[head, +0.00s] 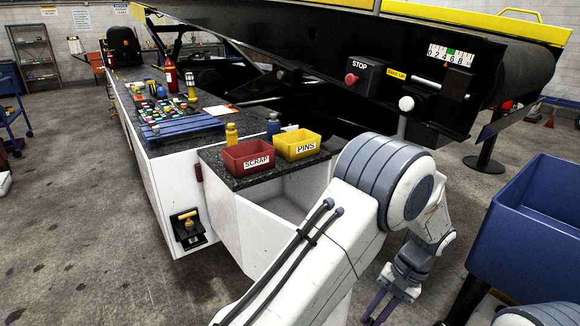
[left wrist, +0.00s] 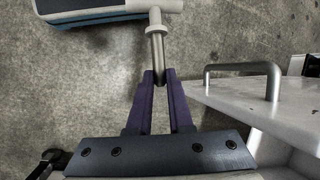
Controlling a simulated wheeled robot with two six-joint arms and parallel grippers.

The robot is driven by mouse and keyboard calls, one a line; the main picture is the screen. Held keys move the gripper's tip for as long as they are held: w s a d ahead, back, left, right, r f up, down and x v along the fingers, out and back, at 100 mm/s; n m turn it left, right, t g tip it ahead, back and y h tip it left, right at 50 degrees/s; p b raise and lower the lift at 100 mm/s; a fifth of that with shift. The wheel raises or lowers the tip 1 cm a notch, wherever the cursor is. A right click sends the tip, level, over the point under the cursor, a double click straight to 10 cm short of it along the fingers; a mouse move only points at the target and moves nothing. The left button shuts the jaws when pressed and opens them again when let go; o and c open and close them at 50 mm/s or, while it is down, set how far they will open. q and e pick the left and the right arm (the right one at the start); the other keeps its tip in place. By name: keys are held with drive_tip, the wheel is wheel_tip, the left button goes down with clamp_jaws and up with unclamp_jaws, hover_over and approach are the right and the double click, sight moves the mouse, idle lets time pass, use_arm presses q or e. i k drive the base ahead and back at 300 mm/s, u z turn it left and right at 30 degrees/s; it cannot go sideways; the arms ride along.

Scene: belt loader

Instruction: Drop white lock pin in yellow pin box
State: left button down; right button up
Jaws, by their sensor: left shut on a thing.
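The yellow pin box (head: 287,153), labelled PINS, stands on the dark top of the low bench in the head view. My left gripper (head: 374,314) is low, right of and below the bench, with its purple fingers pointing down at the bottom edge. In the left wrist view, my left gripper (left wrist: 160,78) is shut on a pale rod-shaped pin with a collar (left wrist: 158,45), which I take for the white lock pin. The pin is away from the box, over the floor. In the head view I cannot make out the pin. My right gripper is not in view.
A red SCRAP box (head: 236,161) stands directly left of the yellow box. Yellow and blue bottles stand behind them. The black belt loader frame (head: 310,35) overhangs behind the bench. A blue bin (head: 530,225) is at the right.

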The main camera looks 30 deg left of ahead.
sight(302, 154)
drive_tip(key=u, duration=0.05)
drive_tip(key=k, duration=0.4)
drive_tip(key=u, duration=2.25)
drive_tip(key=k, duration=0.85)
drive_tip(key=z, duration=1.25)
drive_tip(key=i, duration=1.5)
drive_tip(key=z, duration=0.05)
